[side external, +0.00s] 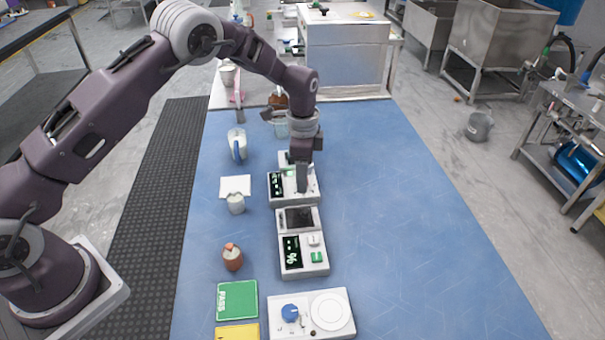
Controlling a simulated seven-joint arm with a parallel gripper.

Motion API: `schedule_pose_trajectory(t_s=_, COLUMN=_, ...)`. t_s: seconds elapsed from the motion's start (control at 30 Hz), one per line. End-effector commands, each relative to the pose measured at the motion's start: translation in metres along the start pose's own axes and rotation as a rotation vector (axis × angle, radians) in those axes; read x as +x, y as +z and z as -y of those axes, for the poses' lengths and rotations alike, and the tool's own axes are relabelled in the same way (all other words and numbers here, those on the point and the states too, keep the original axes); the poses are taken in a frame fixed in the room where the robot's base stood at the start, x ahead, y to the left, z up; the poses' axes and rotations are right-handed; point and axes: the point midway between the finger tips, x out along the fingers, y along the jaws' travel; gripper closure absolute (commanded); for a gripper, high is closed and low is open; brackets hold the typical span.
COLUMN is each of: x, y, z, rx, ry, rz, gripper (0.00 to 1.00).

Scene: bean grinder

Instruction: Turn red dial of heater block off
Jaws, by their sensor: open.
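My gripper (302,184) points down over a white device (272,197) with a dark, green-lit display, in the middle of the blue table. Its fingers are at or just above the right part of that device; I cannot tell whether they touch it. The fingers overlap in this view, so the gap between them is hard to see, and nothing shows held. No red dial can be made out; the gripper hides part of the device's top. I cannot tell for sure which device is the heater block.
A second display device (318,258) stands just in front. A white unit with a blue dial (290,312) and round plate is at the front edge. A white cup (236,204), brown bottle (232,260), jug (237,146) and green card (237,300) lie left. The table's right side (410,220) is clear.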

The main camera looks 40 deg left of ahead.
Motion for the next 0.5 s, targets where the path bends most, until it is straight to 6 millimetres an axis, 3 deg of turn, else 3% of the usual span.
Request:
schedule_pose_trajectory(t_s=0.23, x=0.0014, y=0.0003, z=-0.0001, rx=-0.001, ry=0.000, rz=0.000, gripper=0.53)
schedule_pose_trajectory(t_s=0.47, x=0.0011, y=0.0003, z=0.0000, rx=-0.001, ry=0.000, rz=0.000, gripper=0.99)
schedule_pose_trajectory(t_s=0.5, x=0.0011, y=0.0004, z=0.0000, rx=-0.001, ry=0.000, rz=0.000, gripper=1.00)
